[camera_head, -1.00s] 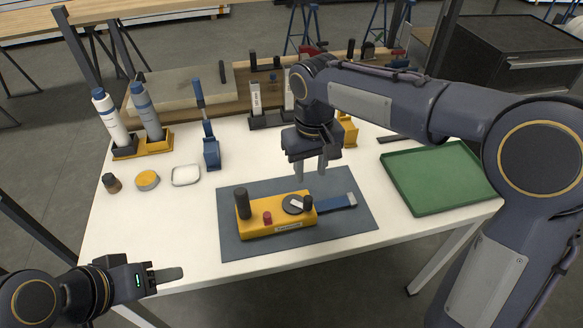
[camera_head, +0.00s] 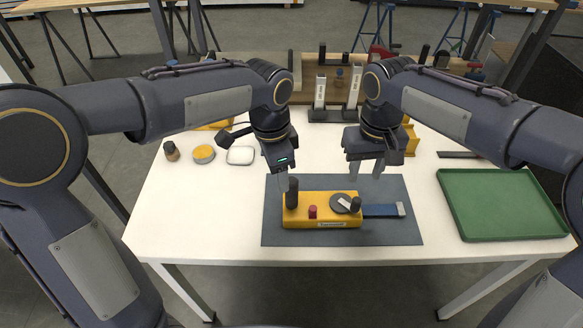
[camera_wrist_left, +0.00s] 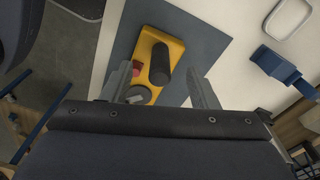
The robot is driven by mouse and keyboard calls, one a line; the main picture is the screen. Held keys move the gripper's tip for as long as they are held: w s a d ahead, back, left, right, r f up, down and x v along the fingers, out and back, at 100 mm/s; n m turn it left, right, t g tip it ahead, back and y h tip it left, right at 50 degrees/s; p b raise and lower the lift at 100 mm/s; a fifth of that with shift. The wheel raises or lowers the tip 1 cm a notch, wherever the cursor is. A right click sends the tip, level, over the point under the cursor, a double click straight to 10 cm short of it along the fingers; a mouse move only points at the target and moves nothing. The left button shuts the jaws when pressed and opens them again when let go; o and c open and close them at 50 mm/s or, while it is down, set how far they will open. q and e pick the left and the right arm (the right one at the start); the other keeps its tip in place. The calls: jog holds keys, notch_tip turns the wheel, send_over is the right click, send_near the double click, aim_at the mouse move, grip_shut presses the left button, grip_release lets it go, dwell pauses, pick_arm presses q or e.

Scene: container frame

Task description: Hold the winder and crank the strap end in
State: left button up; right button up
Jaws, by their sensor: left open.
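The yellow winder (camera_head: 330,222) lies on a dark grey mat (camera_head: 400,238). It has a black upright post (camera_head: 292,193) at its left end, a red knob (camera_head: 313,212), and a round crank disc with a black knob (camera_head: 355,204). The blue strap (camera_head: 380,211) sticks out to the right and ends in a grey tip. My left gripper (camera_head: 283,180) is just above and behind the post. In the left wrist view its open fingers are on either side of the post (camera_wrist_left: 160,65), with no clear contact. My right gripper (camera_head: 366,170) hangs above and behind the crank, open and empty.
A green tray (camera_head: 500,232) lies at the right of the white table (camera_head: 205,225). A white dish (camera_head: 240,155), a yellow-topped tin (camera_head: 203,154) and a small brown jar (camera_head: 171,151) stand at the left. A rack with upright white pieces (camera_head: 320,95) stands behind. The table's front left is clear.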

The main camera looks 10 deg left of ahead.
aim_at(291, 191)
pick_arm(q)
jog(key=shift+w+d+f+m+y, duration=0.15)
jog(key=shift+w+d+f+m, duration=0.2)
jog(key=shift+d, duration=0.25)
jog(key=shift+w+d+f+m+y, duration=0.15)
jog(key=shift+w+d+f+m, duration=0.15)
jog(key=shift+d, duration=0.25)
jog(key=shift+w+d+f, duration=0.15)
jog(key=shift+f, duration=0.05)
notch_tip(291, 191, down, 8)
jog(key=shift+r, duration=0.25)
grip_shut()
pick_arm(e)
jog(key=shift+o, duration=0.4)
jog(key=shift+o, duration=0.3)
